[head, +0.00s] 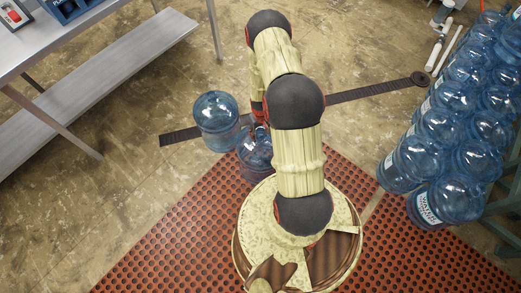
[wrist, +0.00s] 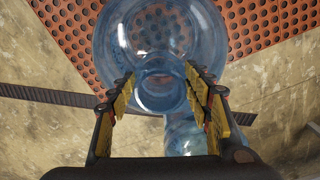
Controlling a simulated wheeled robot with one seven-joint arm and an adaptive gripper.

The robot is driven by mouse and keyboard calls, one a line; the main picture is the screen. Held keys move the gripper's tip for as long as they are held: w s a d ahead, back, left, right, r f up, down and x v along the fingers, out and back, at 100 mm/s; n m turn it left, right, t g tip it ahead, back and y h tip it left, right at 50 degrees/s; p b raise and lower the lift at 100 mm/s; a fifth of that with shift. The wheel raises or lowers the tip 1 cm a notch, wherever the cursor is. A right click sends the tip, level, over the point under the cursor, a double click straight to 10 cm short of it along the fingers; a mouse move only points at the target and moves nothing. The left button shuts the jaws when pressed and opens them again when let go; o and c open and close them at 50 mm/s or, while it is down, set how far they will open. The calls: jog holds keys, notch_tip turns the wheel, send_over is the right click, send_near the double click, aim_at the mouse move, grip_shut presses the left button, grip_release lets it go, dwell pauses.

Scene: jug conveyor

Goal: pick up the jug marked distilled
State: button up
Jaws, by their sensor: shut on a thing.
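A clear blue jug (wrist: 122,45) fills the top of the wrist view, and its neck stands between my fingers. My gripper (wrist: 160,82) is shut on this jug at the neck. In the head view the same jug (head: 256,155) is beside my arm at the edge of the red mat, partly hidden by the arm. A second blue jug (head: 216,113) stands on the floor to its left; part of it shows below the fingers in the wrist view (wrist: 186,136). I cannot read a distilled marking on either jug.
Several stacked blue jugs (head: 430,165) with labels fill a rack at the right. A dark strip (head: 375,93) crosses the floor. A metal table with a lower shelf (head: 110,75) stands at the left. The red perforated mat (head: 190,215) lies around my base.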

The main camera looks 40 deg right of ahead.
grip_shut()
jog(key=shift+w+r, duration=0.1)
dwell(0.3)
